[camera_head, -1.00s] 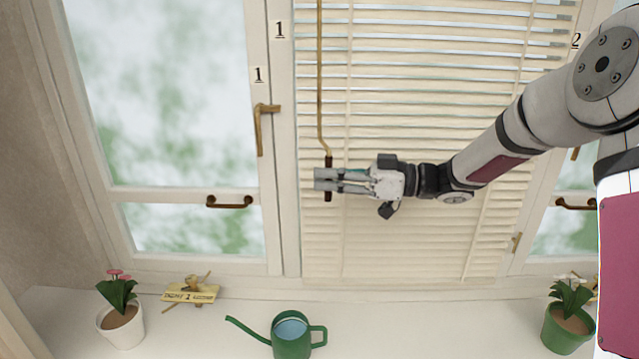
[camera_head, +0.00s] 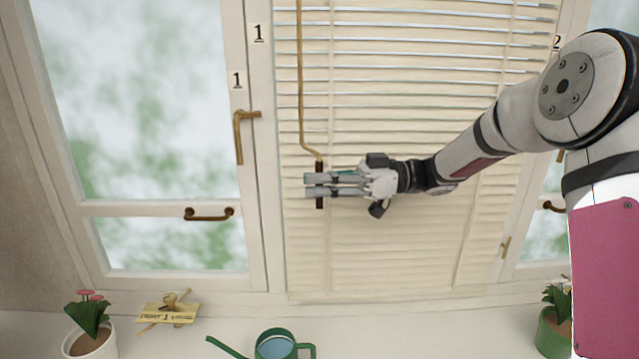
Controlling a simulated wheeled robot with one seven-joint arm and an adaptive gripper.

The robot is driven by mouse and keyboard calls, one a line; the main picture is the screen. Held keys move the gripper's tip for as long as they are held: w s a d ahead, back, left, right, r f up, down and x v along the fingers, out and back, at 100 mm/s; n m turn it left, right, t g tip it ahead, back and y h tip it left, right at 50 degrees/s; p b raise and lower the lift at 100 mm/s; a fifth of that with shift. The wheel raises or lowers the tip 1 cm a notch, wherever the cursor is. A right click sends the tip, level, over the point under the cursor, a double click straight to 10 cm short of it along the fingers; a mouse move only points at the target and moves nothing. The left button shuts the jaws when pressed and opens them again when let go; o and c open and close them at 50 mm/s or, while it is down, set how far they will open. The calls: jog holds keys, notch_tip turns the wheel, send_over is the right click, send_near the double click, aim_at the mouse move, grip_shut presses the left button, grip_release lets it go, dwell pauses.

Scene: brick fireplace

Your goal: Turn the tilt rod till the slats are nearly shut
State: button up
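The tilt rod (camera_head: 301,80) is a thin brass rod that hangs down the left side of the blind. It bends to the right near its lower end and finishes in a dark brown handle (camera_head: 319,203). My gripper (camera_head: 322,184) comes in from the right, level, with its two grey fingers across the dark handle, one above the other. The handle shows above and below the fingers; they appear closed around it. The cream slats (camera_head: 420,115) show narrow gaps in the upper part and look nearly closed lower down.
Left of the blind is a window with a brass handle (camera_head: 241,135) and a brown pull (camera_head: 209,214).

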jog(key=shift+o, duration=0.6)
jog(key=d, duration=1.2)
jog(key=shift+w, duration=0.4)
jog(key=shift+c, duration=0.4)
